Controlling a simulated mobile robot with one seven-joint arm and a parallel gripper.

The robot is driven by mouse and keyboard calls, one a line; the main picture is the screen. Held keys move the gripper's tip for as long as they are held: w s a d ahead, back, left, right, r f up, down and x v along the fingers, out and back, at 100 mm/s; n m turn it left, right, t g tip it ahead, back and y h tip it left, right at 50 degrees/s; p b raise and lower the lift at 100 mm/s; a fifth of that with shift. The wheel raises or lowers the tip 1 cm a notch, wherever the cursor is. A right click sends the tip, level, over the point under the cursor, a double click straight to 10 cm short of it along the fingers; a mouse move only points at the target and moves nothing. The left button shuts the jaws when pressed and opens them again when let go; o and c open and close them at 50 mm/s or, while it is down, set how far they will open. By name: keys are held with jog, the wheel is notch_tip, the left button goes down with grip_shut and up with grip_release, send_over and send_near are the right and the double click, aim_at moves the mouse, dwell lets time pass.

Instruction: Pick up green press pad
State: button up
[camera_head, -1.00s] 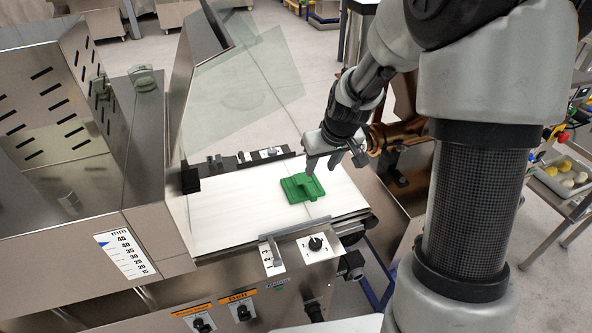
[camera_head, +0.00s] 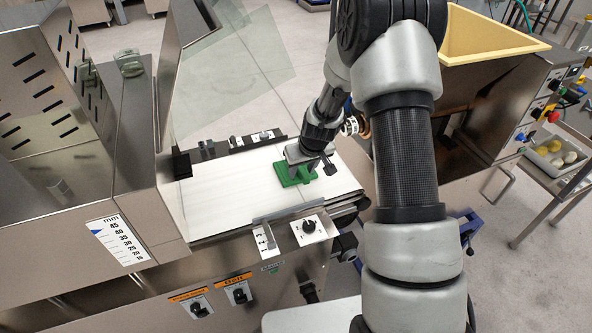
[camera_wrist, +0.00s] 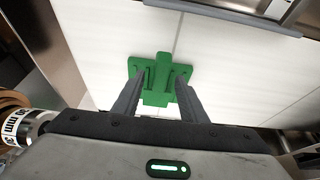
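The green press pad (camera_head: 284,179) lies flat on the white belt of the dough machine, near the belt's right end. In the wrist view the pad (camera_wrist: 158,72) shows a flat plate with a raised bar handle along its middle. My gripper (camera_head: 305,172) is low over the pad and partly covers it. In the wrist view my gripper (camera_wrist: 157,92) is open, one finger on each side of the handle, with gaps visible between the fingers and the handle. I cannot tell whether the fingertips touch the plate.
The white belt (camera_head: 230,205) is bare to the left of the pad. A metal rail (camera_head: 290,208) runs along its front edge, with a control knob (camera_head: 309,226) beside it. A yellow hopper (camera_head: 485,38) stands at the back right.

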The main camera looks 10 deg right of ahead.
jog(key=shift+w+f, duration=0.15)
jog(key=shift+f, duration=0.3)
grip_shut()
